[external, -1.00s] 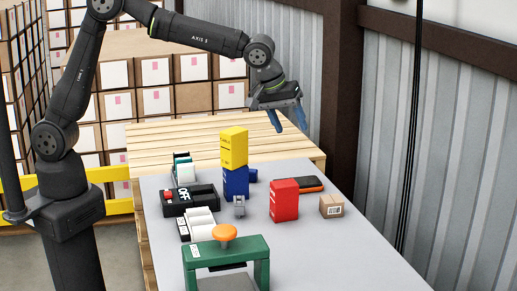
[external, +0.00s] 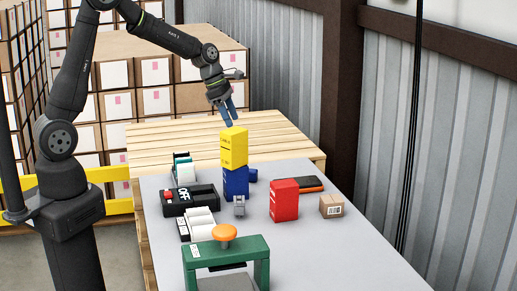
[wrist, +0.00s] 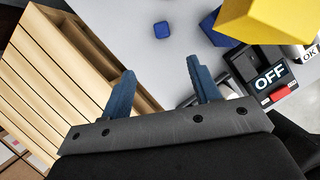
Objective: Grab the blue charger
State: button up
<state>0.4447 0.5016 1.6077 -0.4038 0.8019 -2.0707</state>
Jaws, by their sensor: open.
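A small blue object (external: 253,175), which looks like the blue charger, lies on the grey mat just right of the blue carton (external: 236,182), partly hidden behind it. It shows whole in the wrist view (wrist: 162,30), ahead of the fingers, with bare mat around it. A yellow carton (external: 234,148) is stacked on the blue carton. My gripper (external: 229,117) is open and empty, fingers pointing down, high above the table and appearing just over the yellow carton. In the wrist view my gripper (wrist: 160,68) has nothing between its blue fingers.
A red carton (external: 284,200), a dark phone-like item (external: 302,184) and a small brown box (external: 331,206) lie right. A black OFF switch box (external: 190,199) lies left. A green stand with orange knob (external: 226,244) is in front. The slatted wood behind is bare.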

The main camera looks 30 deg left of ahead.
send_over(250, 170)
jog(key=a, duration=0.2)
notch_tip(250, 170, down, 14)
jog(key=shift+s+d+r, duration=0.1)
jog(key=shift+r, duration=0.15)
jog(key=shift+s+x, duration=0.15)
jog(key=shift+x, duration=1.25)
jog(key=shift+s+x, duration=0.2)
jog(key=shift+x, duration=1.15)
jog(key=shift+w, duration=0.15)
jog(key=c, duration=1.1)
